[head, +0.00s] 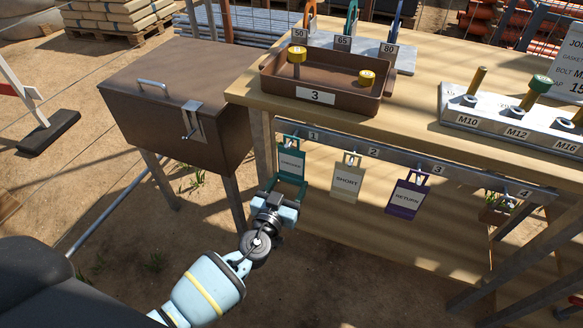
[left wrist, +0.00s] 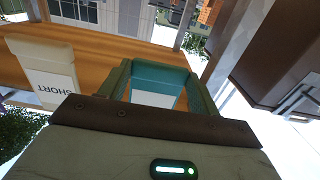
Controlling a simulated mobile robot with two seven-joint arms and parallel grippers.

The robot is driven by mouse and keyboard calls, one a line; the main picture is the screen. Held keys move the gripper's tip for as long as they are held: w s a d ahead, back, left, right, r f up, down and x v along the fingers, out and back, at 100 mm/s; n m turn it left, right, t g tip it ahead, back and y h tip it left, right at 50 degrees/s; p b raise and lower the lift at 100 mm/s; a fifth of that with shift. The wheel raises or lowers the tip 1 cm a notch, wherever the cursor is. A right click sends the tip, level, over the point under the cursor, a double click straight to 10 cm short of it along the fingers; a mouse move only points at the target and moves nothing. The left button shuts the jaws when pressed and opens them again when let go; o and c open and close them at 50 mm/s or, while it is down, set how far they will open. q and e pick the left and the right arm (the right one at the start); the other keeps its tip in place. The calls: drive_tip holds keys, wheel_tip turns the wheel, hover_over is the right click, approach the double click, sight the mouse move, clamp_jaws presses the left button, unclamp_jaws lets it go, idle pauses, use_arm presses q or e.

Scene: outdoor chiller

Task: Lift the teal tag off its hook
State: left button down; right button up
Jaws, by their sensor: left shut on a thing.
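The teal tag (head: 291,161) has a white label and hangs upright below hook position 1 on the rail under the wooden bench. My left gripper (head: 289,188) reaches it from below and is shut on its lower part. In the left wrist view the teal tag (left wrist: 158,76) sits between my two fingers (left wrist: 155,85). The tag's top end is near the hook; whether its loop still bears on the hook is too small to tell. My right gripper is not in view.
The beige SHORT tag (head: 348,178) and purple RETURN tag (head: 408,196) hang along the rail (head: 400,157) to the right. A brown lidded box (head: 178,100) on legs stands close at left. A brown tray (head: 325,100) sits on the bench (head: 420,118) above.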

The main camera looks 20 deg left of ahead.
use_arm(q)
drive_tip(key=shift+r+p, duration=0.4)
drive_tip(key=shift+r, duration=0.4)
drive_tip(key=shift+s, duration=1.35)
drive_tip(key=shift+s+a, duration=0.1)
drive_tip(key=shift+s, duration=1.55)
drive_tip(key=c, duration=0.9)
unclamp_jaws()
clamp_jaws()
